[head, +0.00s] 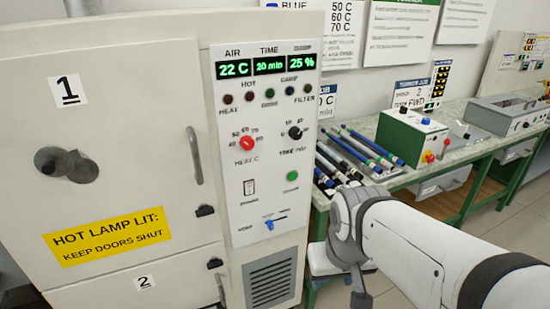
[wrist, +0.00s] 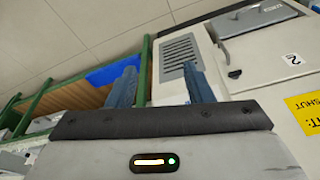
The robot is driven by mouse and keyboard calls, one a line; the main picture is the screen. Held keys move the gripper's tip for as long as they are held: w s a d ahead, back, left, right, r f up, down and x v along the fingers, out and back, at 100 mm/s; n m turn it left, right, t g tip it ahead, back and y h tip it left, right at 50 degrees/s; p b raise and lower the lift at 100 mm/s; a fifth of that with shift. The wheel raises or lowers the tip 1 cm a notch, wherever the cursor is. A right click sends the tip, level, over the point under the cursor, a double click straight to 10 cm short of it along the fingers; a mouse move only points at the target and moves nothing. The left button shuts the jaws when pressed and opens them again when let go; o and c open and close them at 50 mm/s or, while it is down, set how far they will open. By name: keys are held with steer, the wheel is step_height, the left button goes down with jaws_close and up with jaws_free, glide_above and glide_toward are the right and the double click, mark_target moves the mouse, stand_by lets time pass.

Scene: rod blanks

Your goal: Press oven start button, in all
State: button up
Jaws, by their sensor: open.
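The white oven (head: 130,130) fills the left of the head view. Its control panel (head: 262,195) has green displays reading 22 C, 20 min and 25 %. A round green button (head: 292,176) sits low on the right of the panel, its label too small to read. It is in plain sight and nothing touches it. My gripper (wrist: 160,66) is open and empty in the wrist view, near the oven's lower vent grille (wrist: 180,55). In the head view my arm stands right of the oven, with its fingers hidden. The button is not seen in the wrist view.
A red knob (head: 247,143), a black knob (head: 295,132), a white switch (head: 250,187) and a blue slider (head: 269,225) surround the button. Both oven doors look shut. A green bench (head: 455,160) with several dark rods (head: 350,150) stands behind my arm.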

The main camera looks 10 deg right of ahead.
jaws_close()
stand_by(1.4)
